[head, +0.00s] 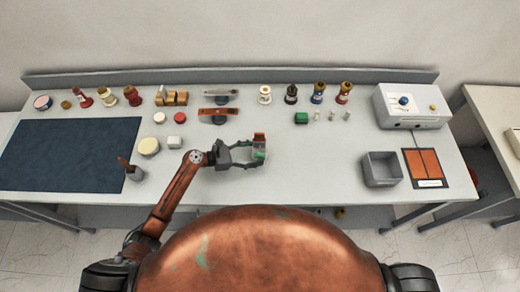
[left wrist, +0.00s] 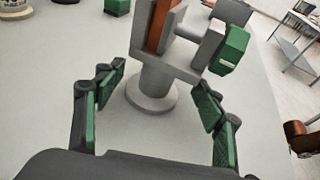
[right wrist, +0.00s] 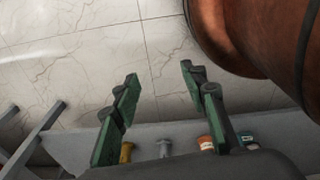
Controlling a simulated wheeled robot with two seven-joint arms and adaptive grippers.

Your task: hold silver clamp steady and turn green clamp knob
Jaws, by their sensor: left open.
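The silver clamp (left wrist: 155,85) stands upright on the table on a round base, its post between the fingers of my left gripper (left wrist: 155,95). The fingers are open, with gaps to the post on both sides. The green clamp knob (left wrist: 230,50) sticks out to the right of the clamp's jaws, which have an orange-brown piece (left wrist: 162,25) between them. In the head view, my left gripper (head: 256,155) reaches this clamp from the left, and the orange-brown piece (head: 259,138) shows above it. My right gripper (right wrist: 160,80) is open and empty above the tiled floor; the head view does not show it.
A grey open bin (head: 381,170) and an orange panel (head: 424,165) lie to the right. A dark blue mat (head: 65,155) covers the left. A green block (head: 301,118) and bushing parts stand behind. The table between clamp and bin is clear.

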